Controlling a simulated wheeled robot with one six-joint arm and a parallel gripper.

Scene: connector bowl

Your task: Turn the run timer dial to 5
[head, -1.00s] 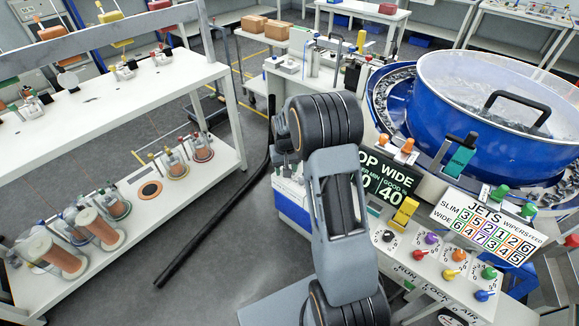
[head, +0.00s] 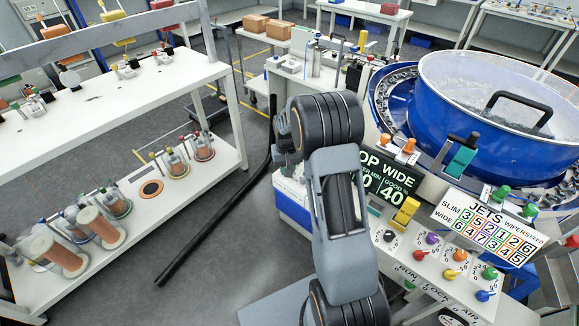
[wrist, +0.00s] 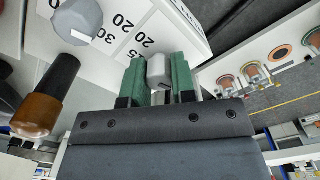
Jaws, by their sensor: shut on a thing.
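In the wrist view my gripper (wrist: 158,80) has its two green fingers shut on a small grey dial knob (wrist: 157,66) with a white pointer mark. The fingers and knob cover part of the scale, and I cannot read which number the pointer meets. In the head view my own arm hides the gripper and this dial.
Another grey knob (wrist: 77,20) and a dark handle with an orange-brown end (wrist: 48,95) are close on the left in the wrist view. In the head view, several coloured knobs, including a purple one (head: 432,238), and a blue bowl (head: 440,110) stand to the right.

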